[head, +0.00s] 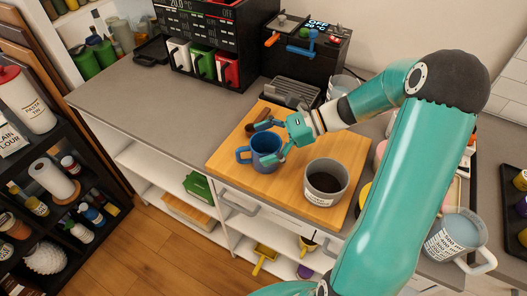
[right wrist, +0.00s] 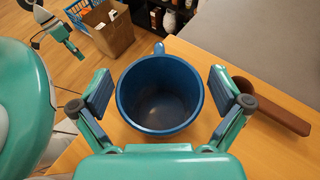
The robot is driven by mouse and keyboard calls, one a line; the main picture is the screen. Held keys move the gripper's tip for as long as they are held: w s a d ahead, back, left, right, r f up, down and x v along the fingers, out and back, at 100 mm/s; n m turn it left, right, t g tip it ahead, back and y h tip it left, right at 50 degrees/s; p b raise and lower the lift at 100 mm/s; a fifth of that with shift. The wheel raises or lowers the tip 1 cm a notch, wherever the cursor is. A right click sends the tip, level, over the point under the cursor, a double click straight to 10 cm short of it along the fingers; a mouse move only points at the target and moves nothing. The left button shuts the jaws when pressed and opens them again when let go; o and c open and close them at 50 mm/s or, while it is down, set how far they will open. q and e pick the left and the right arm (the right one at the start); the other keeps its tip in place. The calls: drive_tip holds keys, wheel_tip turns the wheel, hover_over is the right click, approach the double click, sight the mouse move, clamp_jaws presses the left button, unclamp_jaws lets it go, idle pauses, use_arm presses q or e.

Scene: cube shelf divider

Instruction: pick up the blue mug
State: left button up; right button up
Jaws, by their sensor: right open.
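The blue mug (head: 266,151) stands upright on the wooden board (head: 230,163), its handle pointing left in the head view. In the right wrist view the mug (right wrist: 160,95) looks empty, with its handle at the far side. My right gripper (head: 264,143) is open at the mug, with one finger on each side. In the right wrist view the gripper (right wrist: 161,89) shows gaps between both fingers and the mug wall. My left gripper (right wrist: 68,35) shows small at the upper left of that view; its jaw state is unclear.
A grey cup (head: 325,183) with dark contents stands on the board, right of the mug. A brown-handled tool (right wrist: 275,115) lies close beside the right finger. A black coffee machine (head: 306,60) and a rack of mugs (head: 205,62) stand behind.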

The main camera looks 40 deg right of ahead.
drive_tip(key=shift+c, duration=0.2)
drive_tip(key=c, duration=1.3)
drive_tip(key=shift+r, duration=0.15)
